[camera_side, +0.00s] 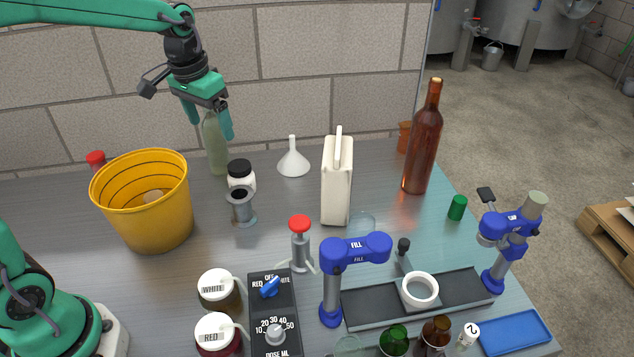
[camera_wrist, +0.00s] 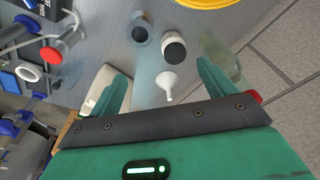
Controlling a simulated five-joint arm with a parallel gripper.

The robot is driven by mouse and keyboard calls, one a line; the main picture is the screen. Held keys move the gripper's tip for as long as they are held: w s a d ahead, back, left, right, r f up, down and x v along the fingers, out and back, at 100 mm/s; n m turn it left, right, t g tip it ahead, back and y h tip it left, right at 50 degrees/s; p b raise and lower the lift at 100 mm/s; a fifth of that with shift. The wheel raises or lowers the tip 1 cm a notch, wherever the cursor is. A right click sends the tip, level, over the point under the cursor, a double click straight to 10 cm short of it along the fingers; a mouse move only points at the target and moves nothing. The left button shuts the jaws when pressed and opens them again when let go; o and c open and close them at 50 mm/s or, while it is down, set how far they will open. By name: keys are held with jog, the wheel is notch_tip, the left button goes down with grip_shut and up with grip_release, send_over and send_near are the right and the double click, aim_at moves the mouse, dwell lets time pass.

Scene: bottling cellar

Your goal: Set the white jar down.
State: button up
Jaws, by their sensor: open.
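The white jar (camera_side: 241,183) with a black lid stands upright on the steel table, right of the yellow bucket. A small steel cup (camera_side: 243,217) in front hides its lower part in the side view. The jar also shows in the wrist view (camera_wrist: 169,37), beyond my fingertips, apart from them. My gripper (camera_side: 211,124) is open and empty, raised above the back of the table, up and left of the jar in the side view. Its two spread fingers show in the wrist view (camera_wrist: 162,70) with nothing between them touching.
A pale green bottle (camera_side: 216,155) stands behind my fingers. A white funnel (camera_side: 293,162), a cream jug (camera_side: 337,185) and a tall brown bottle (camera_side: 423,145) stand to the right. The yellow bucket (camera_side: 150,222) is at left. Jars labelled WHITE and RED and blue filling equipment crowd the front.

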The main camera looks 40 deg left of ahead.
jog(key=s+d+r+t, duration=0.1)
jog(key=s+d+t, duration=0.1)
jog(key=s, duration=0.7)
jog(key=s+d+t, duration=0.1)
jog(key=s+d, duration=0.1)
jog(key=s, duration=0.8)
jog(key=shift+r+t, duration=0.35)
jog(key=shift+t, duration=0.05)
